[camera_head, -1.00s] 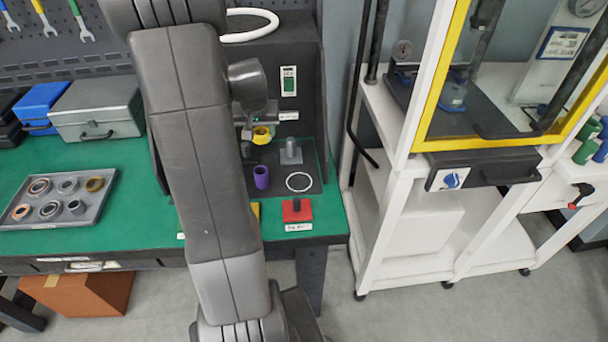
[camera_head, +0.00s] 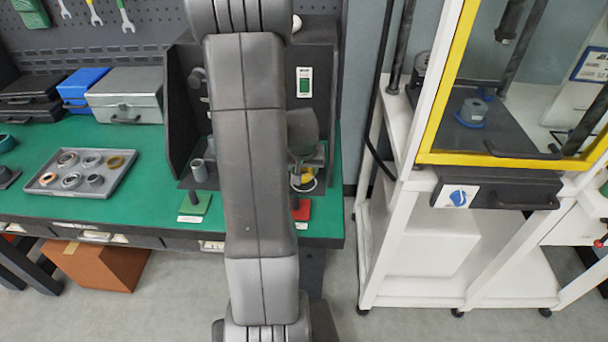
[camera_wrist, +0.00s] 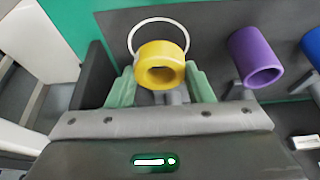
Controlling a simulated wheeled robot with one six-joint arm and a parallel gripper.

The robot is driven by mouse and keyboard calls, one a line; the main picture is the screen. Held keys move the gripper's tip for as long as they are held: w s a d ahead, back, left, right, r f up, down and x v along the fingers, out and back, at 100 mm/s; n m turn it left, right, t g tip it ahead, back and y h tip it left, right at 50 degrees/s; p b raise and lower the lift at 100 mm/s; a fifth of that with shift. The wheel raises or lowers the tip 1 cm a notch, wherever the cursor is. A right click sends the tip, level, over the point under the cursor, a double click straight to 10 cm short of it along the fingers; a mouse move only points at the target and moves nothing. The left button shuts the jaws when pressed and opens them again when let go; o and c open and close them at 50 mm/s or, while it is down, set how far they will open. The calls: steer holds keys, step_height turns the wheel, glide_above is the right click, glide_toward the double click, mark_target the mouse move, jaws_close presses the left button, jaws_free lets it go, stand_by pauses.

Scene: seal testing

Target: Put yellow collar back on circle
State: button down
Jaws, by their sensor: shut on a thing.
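The yellow collar (camera_wrist: 160,52) is between the two pale green fingers of my gripper (camera_wrist: 160,82) in the wrist view, and the gripper is shut on it. Its hole faces the camera. The white circle (camera_wrist: 132,33) is a thin ring outline on the dark board (camera_wrist: 205,23). The collar overlaps one side of the circle in the wrist view. Its height above the board is hard to tell.
A purple collar (camera_wrist: 257,56) and a blue one (camera_wrist: 314,45) stand to the right in the wrist view. A red block (camera_head: 301,211) is in front of the circle. A grey tray (camera_head: 128,178) with several rings lies left on the green bench.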

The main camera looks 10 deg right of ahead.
steer(key=shift+w+f, duration=0.1)
steer(key=shift+f, duration=1)
steer(key=shift+f, duration=0.1)
steer(key=shift+f+b, duration=0.15)
steer(key=shift+b, duration=0.2)
steer(key=c, duration=0.7)
jaws_free()
steer(key=shift+r+p, duration=0.35)
steer(key=shift+r, duration=0.25)
steer(key=v, duration=1.1)
steer(key=shift+p, duration=0.35)
steer(key=shift+a+r, duration=0.1)
